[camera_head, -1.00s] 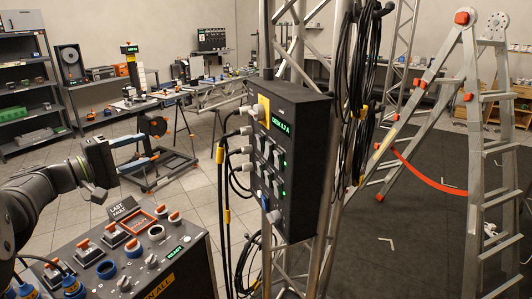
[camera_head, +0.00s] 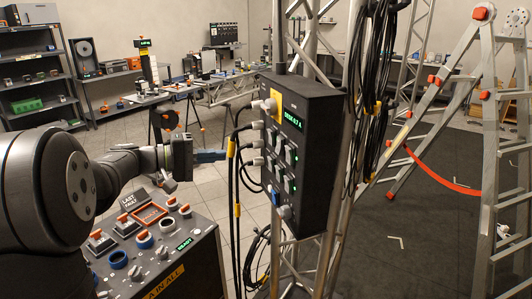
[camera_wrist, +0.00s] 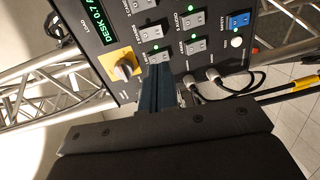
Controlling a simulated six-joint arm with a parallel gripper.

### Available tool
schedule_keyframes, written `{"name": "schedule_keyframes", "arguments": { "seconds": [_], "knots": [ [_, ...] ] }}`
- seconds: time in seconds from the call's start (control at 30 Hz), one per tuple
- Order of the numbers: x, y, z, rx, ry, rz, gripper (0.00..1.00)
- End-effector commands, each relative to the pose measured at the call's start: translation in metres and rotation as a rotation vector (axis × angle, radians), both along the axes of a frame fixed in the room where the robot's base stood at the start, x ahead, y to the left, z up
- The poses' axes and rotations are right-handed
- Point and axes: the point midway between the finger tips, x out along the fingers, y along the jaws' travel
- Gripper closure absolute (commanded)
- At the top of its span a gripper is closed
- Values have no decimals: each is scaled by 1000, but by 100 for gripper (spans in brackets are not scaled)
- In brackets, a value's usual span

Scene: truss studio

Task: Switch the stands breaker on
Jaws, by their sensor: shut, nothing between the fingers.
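The dark breaker box (camera_head: 308,120) hangs on the truss, right of my gripper in the head view. Its face carries several grey rocker switches (camera_head: 291,153), and its green display reads DESK 0.7 A. In the wrist view, rockers (camera_wrist: 193,47) stand in two rows beside a yellow plate with a round knob (camera_wrist: 122,68). A blue switch (camera_wrist: 239,20) is at the right. My gripper (camera_head: 222,155) is shut and empty, pointing at the box. Its blue fingers (camera_wrist: 159,72) overlap the panel near one rocker; contact cannot be told.
A control desk (camera_head: 165,250) with knobs and buttons stands below my arm. A ladder (camera_head: 480,130) is at the right.

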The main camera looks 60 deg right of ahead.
Motion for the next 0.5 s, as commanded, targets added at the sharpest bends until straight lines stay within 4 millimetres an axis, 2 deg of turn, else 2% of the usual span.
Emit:
{"name": "schedule_keyframes", "arguments": {
  "seconds": [0.33, 0.5],
  "knots": [
    [-2, -2, 0, 0, 0, 0, 100],
    [-14, -18, -3, 0, -1, -3, 100]
  ]
}}
